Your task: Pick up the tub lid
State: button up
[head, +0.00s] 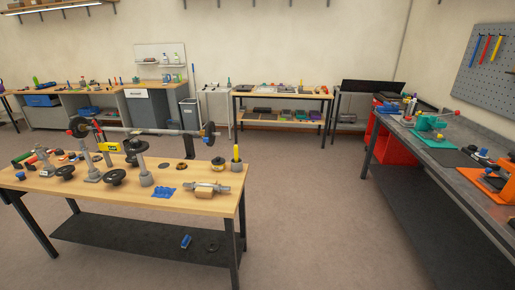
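I cannot make out a tub lid in the head view. Small round dark pieces lie on the wooden workbench (120,200) at the left, among many parts. Another dark round piece (212,247) lies on its lower shelf near a small blue item (186,241). They are too small to identify. My gripper and arm are not in view.
A grey bench (462,178) with tools and bins runs along the right. A shelving table (283,96) stands at the back, with more benches at the back left. A red cabinet (392,143) sits under the right bench. The grey floor (310,200) between the benches is clear.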

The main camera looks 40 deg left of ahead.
aim_at(218, 160)
jog(key=u, duration=0.35)
jog(key=i, duration=2.25)
jog(key=u, duration=1.9)
jog(key=i, duration=1.25)
jog(key=u, duration=1.45)
jog(key=i, duration=0.55)
jog(key=u, duration=0.1)
